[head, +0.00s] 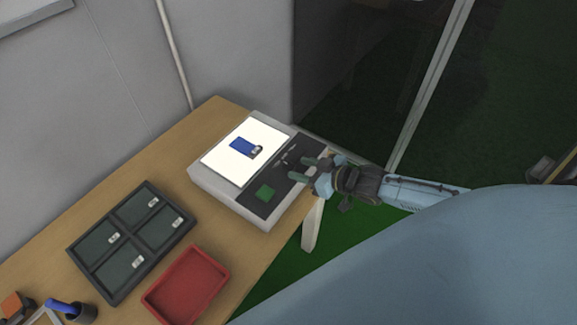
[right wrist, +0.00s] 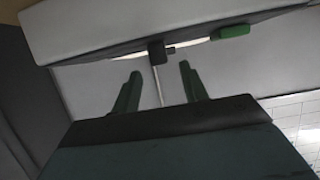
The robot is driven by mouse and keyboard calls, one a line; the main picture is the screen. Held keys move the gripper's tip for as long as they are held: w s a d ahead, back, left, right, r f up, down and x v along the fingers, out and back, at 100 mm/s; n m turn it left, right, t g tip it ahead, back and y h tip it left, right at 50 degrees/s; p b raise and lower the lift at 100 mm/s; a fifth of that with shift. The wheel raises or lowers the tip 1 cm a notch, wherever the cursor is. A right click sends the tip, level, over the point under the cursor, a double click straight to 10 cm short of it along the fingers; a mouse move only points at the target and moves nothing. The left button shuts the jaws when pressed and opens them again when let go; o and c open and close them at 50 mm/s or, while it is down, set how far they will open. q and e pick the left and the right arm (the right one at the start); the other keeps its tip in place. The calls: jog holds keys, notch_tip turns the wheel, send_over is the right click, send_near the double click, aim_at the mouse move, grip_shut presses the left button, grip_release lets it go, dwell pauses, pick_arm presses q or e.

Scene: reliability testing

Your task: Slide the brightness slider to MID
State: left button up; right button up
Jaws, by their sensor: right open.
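The light box (head: 198,180) stands on the wooden table with its white top panel lit. Its dark control strip (head: 258,205) carries a green button (head: 265,192) and a small slider (head: 284,162) with tiny marks I cannot read. In the right wrist view, a dark knob (right wrist: 157,52), apparently the slider's, stands out from the box, with the green button (right wrist: 231,31) to its right. My right gripper (head: 300,168) is open and empty over the strip's edge, close to the slider. In the wrist view the knob lies beyond the fingertips (right wrist: 156,68), roughly between them. My left gripper is out of view.
A blue piece (head: 243,147) with a small metallic end lies on the lit panel.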

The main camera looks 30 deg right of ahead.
aim_at(292, 166)
jog(key=shift+b+x, duration=0.4)
jog(key=shift+x, duration=2.35)
grip_shut()
jog(key=shift+d, duration=0.15)
